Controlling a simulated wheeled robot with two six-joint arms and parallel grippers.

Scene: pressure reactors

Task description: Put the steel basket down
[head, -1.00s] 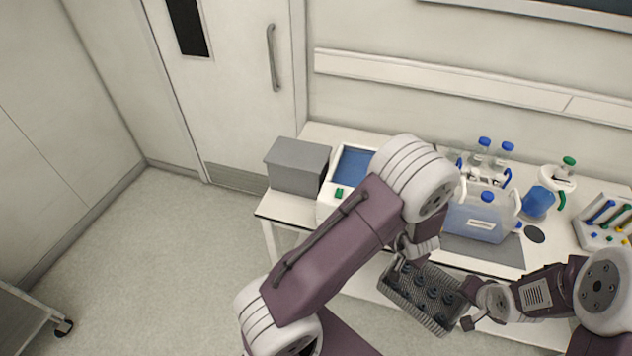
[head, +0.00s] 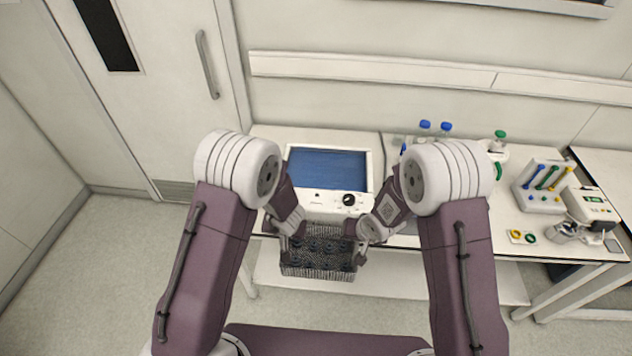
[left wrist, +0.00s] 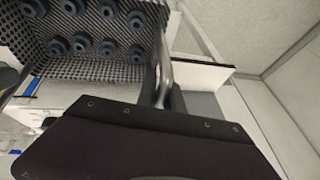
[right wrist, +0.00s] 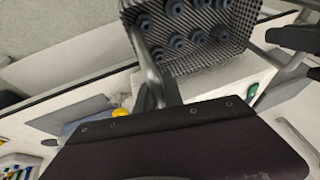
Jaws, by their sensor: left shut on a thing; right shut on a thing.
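The steel basket (head: 318,272) is a dark mesh tray with several round black holders inside. It hangs between my two grippers, just in front of the table edge and below the white bath with blue liquid. My left gripper (head: 286,240) is shut on its left side, and my right gripper (head: 360,254) is shut on its right side. The left wrist view shows the basket (left wrist: 92,70) with a bent metal handle by the jaw. The right wrist view shows the basket (right wrist: 200,62) and a similar handle. The fingertips are partly hidden.
The white bath (head: 325,205) with a knob stands on the table directly behind the basket. Blue-capped bottles (head: 424,128) stand right of it, partly behind my right arm. A tube rack (head: 543,186) and a small device (head: 590,206) are farther right. A lower shelf (head: 400,275) is below.

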